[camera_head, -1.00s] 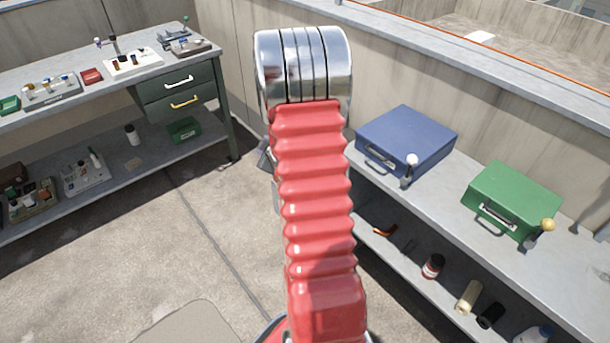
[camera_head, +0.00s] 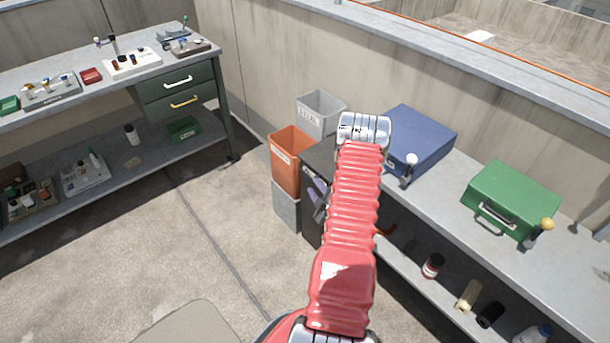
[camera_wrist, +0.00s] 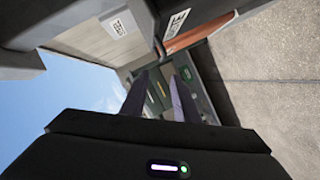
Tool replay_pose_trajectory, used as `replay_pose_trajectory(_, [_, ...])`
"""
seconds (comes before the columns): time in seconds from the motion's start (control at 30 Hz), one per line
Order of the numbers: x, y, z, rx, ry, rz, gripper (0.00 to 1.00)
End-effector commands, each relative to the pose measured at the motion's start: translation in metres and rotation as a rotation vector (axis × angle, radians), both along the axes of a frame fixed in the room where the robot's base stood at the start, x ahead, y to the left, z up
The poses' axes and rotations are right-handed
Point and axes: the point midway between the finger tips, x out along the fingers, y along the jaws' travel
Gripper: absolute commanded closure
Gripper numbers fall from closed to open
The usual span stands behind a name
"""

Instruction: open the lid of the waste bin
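Two open-topped bins stand by the wall in the head view: an orange one (camera_head: 286,172) with a pale label and a grey one (camera_head: 318,114) behind it. A dark box (camera_head: 312,228) with a flat top stands right of the orange bin, partly hidden by my arm. My gripper (camera_head: 317,196) is in front of the dark box, mostly hidden behind my arm. In the wrist view my gripper (camera_wrist: 160,78) has its two fingers apart, with nothing between them.
The right counter holds a blue case (camera_head: 420,138) and a green case (camera_head: 515,195), each with a lever beside it. Bottles and tools lie on its lower shelf. A workbench (camera_head: 105,85) with drawers stands at left. The floor (camera_head: 170,235) between is clear.

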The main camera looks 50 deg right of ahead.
Motion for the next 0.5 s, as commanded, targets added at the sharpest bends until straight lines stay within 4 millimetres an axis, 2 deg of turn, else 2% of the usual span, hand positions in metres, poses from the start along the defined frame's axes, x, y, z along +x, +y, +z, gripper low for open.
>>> replay_pose_trajectory(0.13, [-0.0122,0.0000,-0.0121,-0.015,-0.016,-0.006,0.72])
replay_pose_trajectory(0.5, [-0.0134,-0.0003,-0.0126,-0.018,-0.019,-0.007,0.72])
